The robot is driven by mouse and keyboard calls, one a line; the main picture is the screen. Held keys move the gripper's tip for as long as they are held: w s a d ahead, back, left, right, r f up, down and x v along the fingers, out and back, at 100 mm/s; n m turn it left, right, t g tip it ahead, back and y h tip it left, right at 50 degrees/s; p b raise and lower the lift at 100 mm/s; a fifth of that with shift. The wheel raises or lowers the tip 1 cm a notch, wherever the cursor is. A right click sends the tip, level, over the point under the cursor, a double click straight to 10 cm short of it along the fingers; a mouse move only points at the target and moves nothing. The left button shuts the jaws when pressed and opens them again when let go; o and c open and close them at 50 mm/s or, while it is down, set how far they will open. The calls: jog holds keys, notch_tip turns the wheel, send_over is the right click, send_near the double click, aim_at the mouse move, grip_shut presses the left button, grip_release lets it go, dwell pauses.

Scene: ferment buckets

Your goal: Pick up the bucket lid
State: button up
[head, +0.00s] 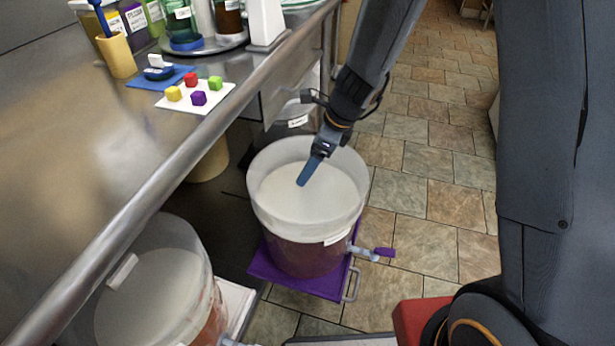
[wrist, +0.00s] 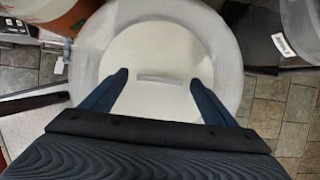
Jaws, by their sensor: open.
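The bucket lid (wrist: 150,52) is a white disc with a raised bar handle (wrist: 168,78) across it in the wrist view. It sits on a translucent bucket (head: 355,185) with reddish-brown contents, and also shows in the head view (head: 285,200). My gripper (head: 301,184) is above the lid, with its blue fingers pointing down. In the wrist view my gripper (wrist: 158,74) is open, one finger on each side of the handle, with nothing between them that it grips. Whether the fingertips touch the lid I cannot tell. The handle is hidden behind the gripper in the head view.
The bucket stands on a purple platform (head: 262,268) with a metal handle; its tap (head: 372,253) sticks out right. A second lidded bucket (head: 205,250) is at lower left, another bucket (head: 298,118) behind. The steel counter (head: 90,170) overhangs on the left. Tiled floor (head: 440,160) is clear on the right.

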jog(key=shift+a+f, duration=0.1)
jog(key=shift+f, duration=0.1)
jog(key=c, duration=1.3)
jog(key=shift+r, duration=0.2)
